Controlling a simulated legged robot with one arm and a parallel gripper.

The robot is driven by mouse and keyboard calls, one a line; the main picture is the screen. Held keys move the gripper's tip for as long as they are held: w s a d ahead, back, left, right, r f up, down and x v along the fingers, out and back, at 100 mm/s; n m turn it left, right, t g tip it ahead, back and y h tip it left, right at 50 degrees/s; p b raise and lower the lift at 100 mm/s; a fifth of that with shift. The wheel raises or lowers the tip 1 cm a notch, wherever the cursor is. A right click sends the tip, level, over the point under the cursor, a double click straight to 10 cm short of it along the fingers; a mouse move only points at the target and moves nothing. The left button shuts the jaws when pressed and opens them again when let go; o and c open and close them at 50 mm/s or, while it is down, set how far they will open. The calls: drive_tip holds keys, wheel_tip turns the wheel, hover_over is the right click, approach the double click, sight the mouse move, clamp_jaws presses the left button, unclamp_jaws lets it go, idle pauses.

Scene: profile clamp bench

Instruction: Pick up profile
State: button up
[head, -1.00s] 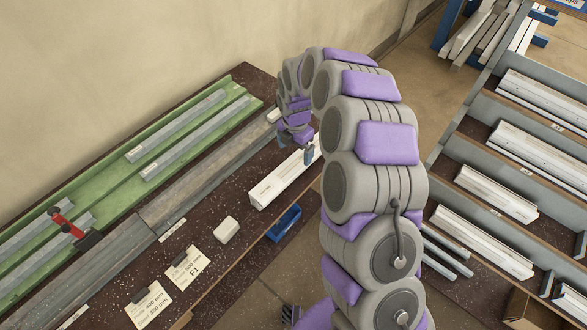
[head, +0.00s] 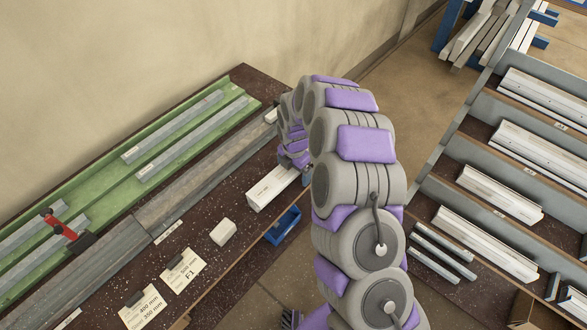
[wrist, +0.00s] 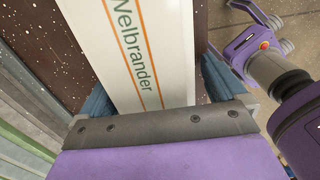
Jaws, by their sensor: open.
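A white profile (head: 270,189) lies on the dark speckled bench, near its front edge. In the wrist view the profile (wrist: 146,60) shows its white face with orange lines and the lettering "Welbrander". My gripper (head: 303,167) is at the profile's far end. In the wrist view my gripper (wrist: 155,95) is open, with one blue finger on each side of the profile. The fingertips are hidden behind the profile and the gripper's own body, so I cannot tell whether they touch it.
A green fixture (head: 112,185) with grey bars and a red-handled clamp (head: 62,225) fills the bench's back. A small white block (head: 223,232), labelled cards (head: 183,270) and a blue bin (head: 283,225) are nearby. A rack of profiles (head: 500,205) stands at right.

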drive_tip(key=shift+a, duration=0.45)
drive_tip(key=c, duration=0.5)
drive_tip(key=shift+d, duration=0.35)
drive_tip(key=c, duration=0.6)
drive_tip(key=shift+c, duration=1.4)
drive_tip(key=shift+a, duration=0.2)
drive_tip(key=shift+r, duration=0.1)
